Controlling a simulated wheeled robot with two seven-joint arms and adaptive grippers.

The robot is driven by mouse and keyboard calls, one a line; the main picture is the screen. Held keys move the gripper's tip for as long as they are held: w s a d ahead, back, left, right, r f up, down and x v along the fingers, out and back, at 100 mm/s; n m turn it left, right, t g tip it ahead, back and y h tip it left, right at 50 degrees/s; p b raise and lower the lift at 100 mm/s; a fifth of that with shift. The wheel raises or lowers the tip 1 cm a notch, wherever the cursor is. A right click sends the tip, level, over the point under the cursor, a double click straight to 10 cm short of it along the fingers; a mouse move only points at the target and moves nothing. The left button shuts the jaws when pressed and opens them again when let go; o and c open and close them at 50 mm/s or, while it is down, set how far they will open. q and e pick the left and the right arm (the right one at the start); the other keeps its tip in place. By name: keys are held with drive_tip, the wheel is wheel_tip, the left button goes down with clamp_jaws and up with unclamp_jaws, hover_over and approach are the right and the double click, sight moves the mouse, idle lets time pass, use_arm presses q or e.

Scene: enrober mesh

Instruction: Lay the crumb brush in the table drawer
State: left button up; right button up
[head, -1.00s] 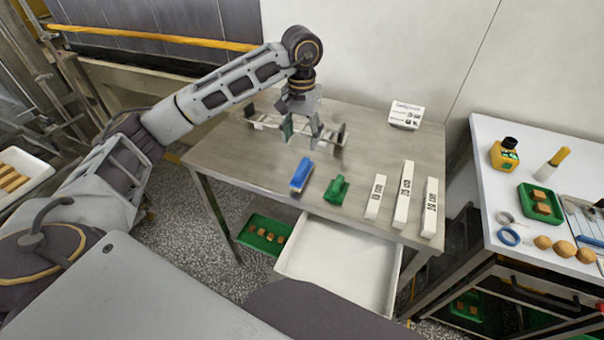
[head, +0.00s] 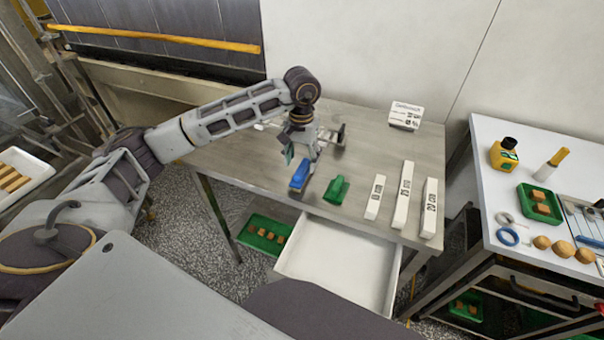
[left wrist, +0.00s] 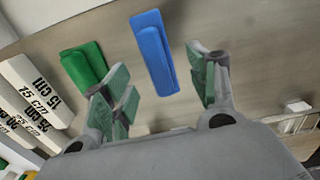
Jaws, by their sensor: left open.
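A blue brush-like piece (head: 299,175) lies near the front edge of the steel table (head: 240,165), with a similar green piece (head: 338,190) to its right. I cannot tell for sure which is the crumb brush; no bristles show. My left gripper (head: 302,158) is open and empty, pointing down just behind and above the blue piece. In the left wrist view, the blue piece (left wrist: 155,52) shows between the open fingers (left wrist: 157,70), and the green piece (left wrist: 84,64) is outside them to the left. The table drawer (head: 335,262) is pulled out and its visible floor is empty.
Several white labelled bars (head: 402,195) lie right of the green piece. A rack (head: 335,135) stands behind my left gripper, and a white sign (head: 405,115) at the back. A green tray (head: 266,236) is below, left of the drawer. A side table (head: 485,140) stands right.

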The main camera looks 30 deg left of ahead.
sight(302, 166)
use_arm(q)
drive_tip(key=shift+f, duration=0.2)
drive_tip(key=shift+s+d+f+p, duration=0.15)
drive_tip(key=shift+f+p, duration=0.2)
drive_tip(key=shift+f, duration=2.2)
drive_tip(key=c, duration=1.3)
drive_tip(key=shift+o, duration=0.2)
drive_tip(key=shift+r, duration=0.15)
drive_tip(key=shift+r+b, duration=0.3)
drive_tip(key=shift+r, duration=4.6)
